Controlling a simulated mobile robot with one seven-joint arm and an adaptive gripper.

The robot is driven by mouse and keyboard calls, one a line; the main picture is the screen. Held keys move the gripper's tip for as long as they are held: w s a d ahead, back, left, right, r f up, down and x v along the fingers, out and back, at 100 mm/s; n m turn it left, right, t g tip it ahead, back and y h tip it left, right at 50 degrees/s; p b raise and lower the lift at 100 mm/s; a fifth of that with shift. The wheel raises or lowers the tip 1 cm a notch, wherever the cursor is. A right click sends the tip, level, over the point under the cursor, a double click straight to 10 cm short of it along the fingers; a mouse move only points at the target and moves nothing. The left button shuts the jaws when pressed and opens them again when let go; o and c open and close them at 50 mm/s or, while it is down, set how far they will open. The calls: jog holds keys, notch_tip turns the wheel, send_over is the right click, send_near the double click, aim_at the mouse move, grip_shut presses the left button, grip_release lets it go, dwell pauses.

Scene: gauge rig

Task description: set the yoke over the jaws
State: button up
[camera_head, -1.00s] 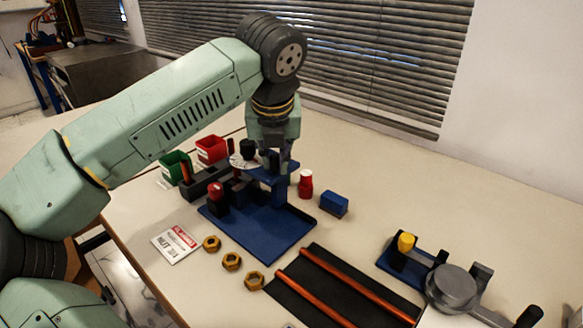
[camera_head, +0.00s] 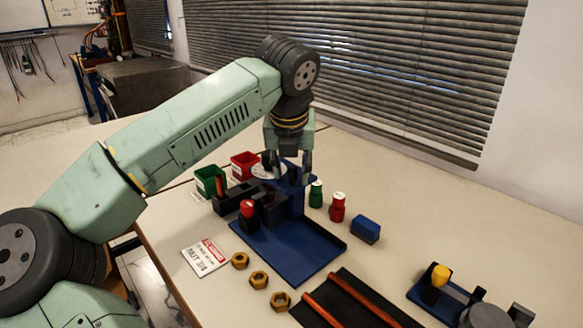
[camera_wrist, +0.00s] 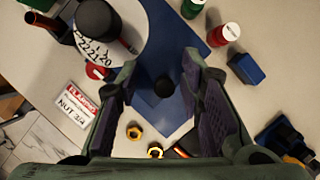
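A blue rig (camera_head: 290,252) stands on the table, with a flat base, a blue upper arm on a post, dark blocks (camera_head: 268,208) and a red knob (camera_head: 248,208). I cannot tell surely which parts are the yoke and jaws. My gripper (camera_head: 288,168) is above the rig's upper arm, pointing down. In the wrist view my gripper (camera_wrist: 160,95) is open, its fingers wide apart. A black round knob (camera_wrist: 164,87) shows between them over the blue part, with no visible contact. A white numbered dial (camera_wrist: 108,55) is left of the fingers.
Green (camera_head: 316,194) and red (camera_head: 337,208) bottles and a blue block (camera_head: 366,229) stand right of the rig. Brass nuts (camera_head: 259,280) and a sign card (camera_head: 205,257) lie in front. Green and red bins (camera_head: 244,165) are behind. A yellow-knobbed fixture (camera_head: 440,277) is at lower right.

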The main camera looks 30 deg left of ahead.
jog(key=v, duration=0.7)
jog(key=shift+r, duration=0.25)
jog(key=shift+s+f, duration=0.1)
jog(key=shift+s, duration=0.1)
